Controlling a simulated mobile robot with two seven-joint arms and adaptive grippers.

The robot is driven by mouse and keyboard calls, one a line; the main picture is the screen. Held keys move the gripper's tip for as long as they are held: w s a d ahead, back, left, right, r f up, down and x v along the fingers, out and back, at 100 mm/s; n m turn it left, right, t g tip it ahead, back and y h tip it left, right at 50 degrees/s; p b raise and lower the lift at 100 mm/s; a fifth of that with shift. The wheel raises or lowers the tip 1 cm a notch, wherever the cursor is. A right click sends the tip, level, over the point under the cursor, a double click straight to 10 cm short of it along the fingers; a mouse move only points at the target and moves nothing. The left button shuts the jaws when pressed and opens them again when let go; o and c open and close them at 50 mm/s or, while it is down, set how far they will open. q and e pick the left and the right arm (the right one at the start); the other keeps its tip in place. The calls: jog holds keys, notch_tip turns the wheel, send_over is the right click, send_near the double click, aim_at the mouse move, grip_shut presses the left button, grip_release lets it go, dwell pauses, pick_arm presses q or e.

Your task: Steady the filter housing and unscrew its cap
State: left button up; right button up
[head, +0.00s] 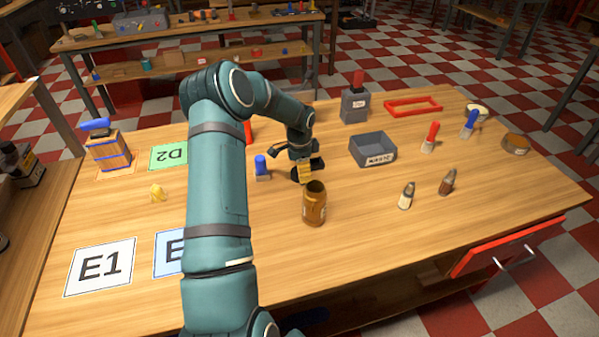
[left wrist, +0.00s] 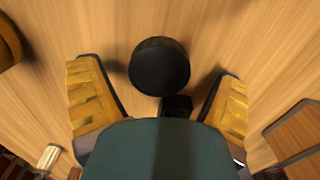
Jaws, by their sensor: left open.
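My left gripper (head: 305,170) reaches over the middle of the table and points down, its yellow-padded fingers open. In the left wrist view a black round-topped thing (left wrist: 160,66) lies between the spread fingers, with a gap on each side. A small black block shows beside it. In the head view this black thing is mostly hidden by the gripper. I cannot tell surely whether it is the filter housing's cap. A brown, jar-like cylinder (head: 314,208) stands upright just in front of the gripper. My right gripper is not in view.
A grey bin (head: 373,150) stands right of the gripper. A blue-handled block (head: 261,168) is close on the left. Two small bottles (head: 406,196) (head: 447,182) stand at the right. A grey box (head: 354,107) and red frame (head: 413,106) are behind. The front right table is clear.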

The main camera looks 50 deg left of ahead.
pick_arm(q)
notch_tip(320, 180, up, 11)
jog(key=p, duration=0.2)
jog(key=shift+f, duration=0.2)
